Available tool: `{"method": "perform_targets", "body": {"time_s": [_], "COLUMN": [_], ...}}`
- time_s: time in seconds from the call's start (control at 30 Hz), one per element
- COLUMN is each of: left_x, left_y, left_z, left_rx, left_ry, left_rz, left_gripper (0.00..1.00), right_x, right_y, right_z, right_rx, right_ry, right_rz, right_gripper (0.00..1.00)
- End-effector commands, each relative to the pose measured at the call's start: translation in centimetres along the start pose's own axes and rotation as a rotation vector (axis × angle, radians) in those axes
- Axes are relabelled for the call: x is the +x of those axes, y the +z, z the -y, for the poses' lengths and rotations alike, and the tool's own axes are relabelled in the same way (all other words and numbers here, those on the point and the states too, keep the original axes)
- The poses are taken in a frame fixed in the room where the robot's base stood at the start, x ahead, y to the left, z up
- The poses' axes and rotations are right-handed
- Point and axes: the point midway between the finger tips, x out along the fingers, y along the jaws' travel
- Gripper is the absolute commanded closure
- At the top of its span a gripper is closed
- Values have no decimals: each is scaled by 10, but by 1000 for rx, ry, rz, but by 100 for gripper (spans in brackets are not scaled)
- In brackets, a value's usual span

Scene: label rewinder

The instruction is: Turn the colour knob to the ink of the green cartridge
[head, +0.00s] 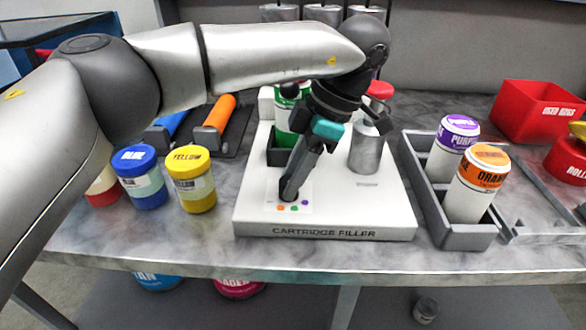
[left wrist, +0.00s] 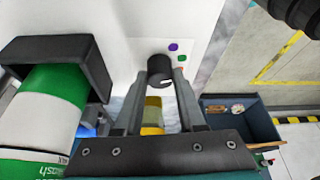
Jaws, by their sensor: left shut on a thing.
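The white cartridge filler (head: 330,215) stands on the bench in the head view. My left gripper (head: 288,190) reaches down to its front left panel and is shut on the black colour knob (left wrist: 160,68), which shows between the fingers in the left wrist view. The knob's pale mark faces the lower right there; which dot it points at I cannot tell. Purple (left wrist: 173,47), green (left wrist: 183,58) and orange-red dots lie beside it. The green cartridge (head: 282,137) sits in a dark holder, partly behind my gripper; it also shows in the left wrist view (left wrist: 45,110). My right gripper is not in view.
Blue (head: 142,185) and yellow (head: 190,185) ink jars stand left of the filler. A grey metal canister (head: 366,150) stands on its right. A grey tray (head: 470,236) holds purple (head: 450,145) and orange (head: 475,185) cartridges. A red bin (head: 535,112) is farther right.

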Motion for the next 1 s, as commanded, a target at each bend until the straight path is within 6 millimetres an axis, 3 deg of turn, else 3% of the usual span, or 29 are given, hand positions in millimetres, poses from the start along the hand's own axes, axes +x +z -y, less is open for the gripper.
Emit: {"method": "perform_targets", "body": {"time_s": [0.53,0.57,0.8,1.0], "left_x": [0,0,0,0], "left_y": [0,0,0,0], "left_z": [0,0,0,0], "left_rx": [-20,-20,-20,-20], "left_ry": [-8,-8,-8,-8], "left_rz": [3,3,2,1], "left_gripper": [100,59,32,31], "right_x": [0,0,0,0], "right_y": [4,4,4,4], "right_z": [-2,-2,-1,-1], "right_rx": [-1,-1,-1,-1], "right_ry": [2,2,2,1], "right_rz": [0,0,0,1], "right_gripper": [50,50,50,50]}}
